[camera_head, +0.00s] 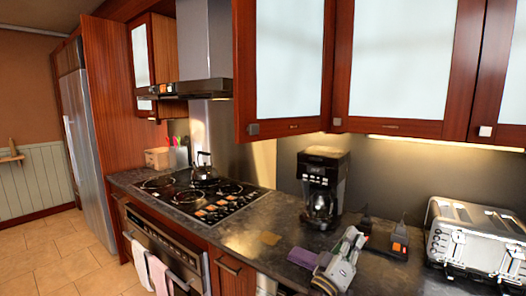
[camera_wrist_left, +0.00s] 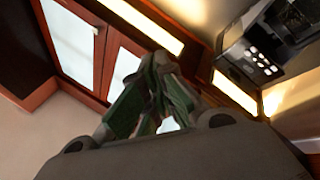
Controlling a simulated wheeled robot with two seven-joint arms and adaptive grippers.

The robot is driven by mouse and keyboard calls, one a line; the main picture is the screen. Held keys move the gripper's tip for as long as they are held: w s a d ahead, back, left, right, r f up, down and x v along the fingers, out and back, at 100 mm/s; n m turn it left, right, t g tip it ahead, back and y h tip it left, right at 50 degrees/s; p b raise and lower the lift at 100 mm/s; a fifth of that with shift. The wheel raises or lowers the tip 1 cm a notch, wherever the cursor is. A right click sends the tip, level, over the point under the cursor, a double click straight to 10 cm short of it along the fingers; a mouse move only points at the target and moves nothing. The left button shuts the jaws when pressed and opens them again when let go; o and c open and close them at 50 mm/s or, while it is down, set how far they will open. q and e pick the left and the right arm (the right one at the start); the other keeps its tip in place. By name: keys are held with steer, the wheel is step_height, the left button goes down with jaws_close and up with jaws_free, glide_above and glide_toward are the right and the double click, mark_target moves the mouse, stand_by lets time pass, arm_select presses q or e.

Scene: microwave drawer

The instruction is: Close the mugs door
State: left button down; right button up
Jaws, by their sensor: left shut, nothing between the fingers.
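My left gripper (camera_head: 352,240) is shut and empty, low over the counter and well below the doors. In the left wrist view its green-sided fingers (camera_wrist_left: 158,90) are together, with frosted cabinet doors (camera_wrist_left: 70,42) beyond. My right gripper is not in view.
More frosted doors (camera_head: 405,55) run along to the right. A coffee maker (camera_head: 323,183) and a toaster (camera_head: 475,240) stand on the counter. A kettle (camera_head: 203,170) sits on the stove (camera_head: 180,196) under the range hood (camera_head: 200,88). Open air lies between the gripper and the doors.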

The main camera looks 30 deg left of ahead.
arm_select(q)
steer(key=s+a+r+n+t+y, duration=0.1)
steer(key=a+r+n+t+y, duration=0.15)
steer(key=r+n+y, duration=0.45)
steer(key=s+a+r+n+t+y, duration=0.1)
steer(key=a+r+n+t+y, duration=0.25)
steer(key=r, duration=0.55)
steer(key=s+a+r+n+g+y, duration=0.2)
steer(key=n+g, duration=0.5)
steer(key=n, duration=0.4)
steer(key=s+a+r+n+g+y, duration=0.2)
steer(key=n+g+y, duration=0.4)
steer(key=n, duration=0.5)
steer(key=s+a+r+n+g+y+b, duration=0.1)
steer(key=s+r+n+g+y, duration=0.3)
steer(key=n+g, duration=0.5)
steer(key=shift+a+r+n+g+y, duration=0.3)
steer(key=shift+a+r+n+y, duration=0.35)
steer(key=shift+n, duration=0.9)
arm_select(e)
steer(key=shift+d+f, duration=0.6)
arm_select(q)
steer(key=shift+r, duration=0.1)
